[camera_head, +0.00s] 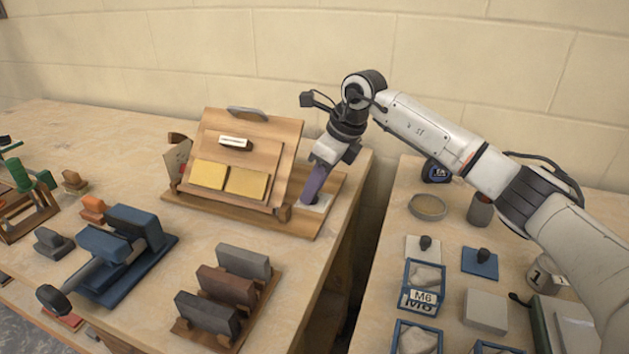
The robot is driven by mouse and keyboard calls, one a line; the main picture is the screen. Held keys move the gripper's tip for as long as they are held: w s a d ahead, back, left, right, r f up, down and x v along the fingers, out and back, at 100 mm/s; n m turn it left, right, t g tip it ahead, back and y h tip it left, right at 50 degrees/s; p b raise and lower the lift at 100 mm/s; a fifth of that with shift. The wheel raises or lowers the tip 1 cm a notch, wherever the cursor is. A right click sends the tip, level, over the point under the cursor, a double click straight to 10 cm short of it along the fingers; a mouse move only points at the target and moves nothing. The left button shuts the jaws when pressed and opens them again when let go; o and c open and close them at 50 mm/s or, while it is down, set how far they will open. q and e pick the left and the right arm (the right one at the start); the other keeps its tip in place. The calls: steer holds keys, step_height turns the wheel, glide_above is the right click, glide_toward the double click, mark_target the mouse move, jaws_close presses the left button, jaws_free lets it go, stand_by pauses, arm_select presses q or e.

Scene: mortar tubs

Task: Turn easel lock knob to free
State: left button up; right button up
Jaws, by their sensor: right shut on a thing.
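The wooden easel (287,148) stands on its base board at the back of the left table. Its sloped panel carries two yellow pads, a small white label and a grey handle on top. A purple upright lever-like knob (313,187) stands on a white plate (318,204) at the right of the base. My right gripper (323,166) comes down from above and is shut on the upper end of this knob. The fingertips are small and partly hidden by the gripper body. My left gripper is not in view.
A blue vise-like tool (122,247) and a rack of several blocks (228,291) stand in front of the easel. A gap separates the left table from the right table, which holds blue-framed bins (424,284) and a grey block (486,309). A wall stands behind.

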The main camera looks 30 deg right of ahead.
steer(key=shift+n, duration=0.6)
steer(key=o, duration=1.1)
steer(key=v, duration=1)
steer(key=shift+w+d+r, duration=0.1)
steer(key=shift+d+r, duration=0.05)
steer(key=shift+d, duration=0.15)
